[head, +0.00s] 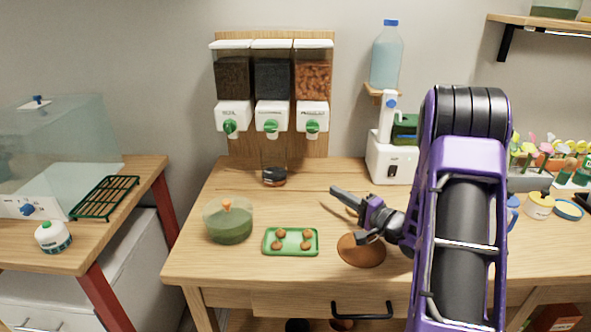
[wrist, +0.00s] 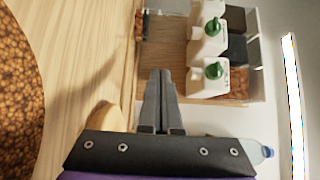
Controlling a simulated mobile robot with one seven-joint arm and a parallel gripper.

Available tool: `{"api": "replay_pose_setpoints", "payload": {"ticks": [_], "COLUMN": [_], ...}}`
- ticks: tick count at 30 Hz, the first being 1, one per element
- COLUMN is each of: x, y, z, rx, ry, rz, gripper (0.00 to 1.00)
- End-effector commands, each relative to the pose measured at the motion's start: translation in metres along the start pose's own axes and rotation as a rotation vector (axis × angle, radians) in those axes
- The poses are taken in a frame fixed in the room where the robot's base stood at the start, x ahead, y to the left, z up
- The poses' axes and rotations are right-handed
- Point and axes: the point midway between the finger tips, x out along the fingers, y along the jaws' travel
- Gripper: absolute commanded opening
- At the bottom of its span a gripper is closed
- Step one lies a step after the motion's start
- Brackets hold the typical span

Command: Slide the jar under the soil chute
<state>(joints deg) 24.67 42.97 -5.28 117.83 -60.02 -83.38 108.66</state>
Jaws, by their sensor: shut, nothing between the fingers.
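The jar (head: 274,177) is a small clear glass with dark contents low in it. It stands upright on the table near the back board, about below the middle chute (head: 271,122). It shows partly at the top of the wrist view (wrist: 142,25). The soil chute (head: 231,122), with a green knob, is the left one of three, under a hopper of dark brown material. My gripper (head: 335,190) is over the table, to the right of the jar and nearer to me, apart from it. In the wrist view its fingers (wrist: 161,73) are together and empty.
A green-filled bowl (head: 229,224) and a green tray (head: 291,252) with small brown balls stand at the front left. A brown disc (head: 361,258) lies below my gripper. A white device (head: 391,160) stands at the back right. The tabletop left of the jar looks clear.

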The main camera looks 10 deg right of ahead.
Motion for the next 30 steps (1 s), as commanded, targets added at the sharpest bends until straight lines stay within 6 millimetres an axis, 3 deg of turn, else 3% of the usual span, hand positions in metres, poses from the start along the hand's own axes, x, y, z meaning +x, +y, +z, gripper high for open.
{"api": "replay_pose_setpoints", "payload": {"ticks": [3, 18, 24, 30], "x": [0.029, 0.135, 0.16, 0.168], "y": [0.001, 0.001, 0.0, 0.0], "z": [0.002, 0.002, 0.0, 0.001], "rx": [-0.003, -0.003, -0.004, -0.003], "ry": [-0.006, -0.004, -0.002, -0.001], "rz": [-0.001, 0.0, 0.0, 0.001], "gripper": [0.0, 0.0, 0.0, 0.0]}}
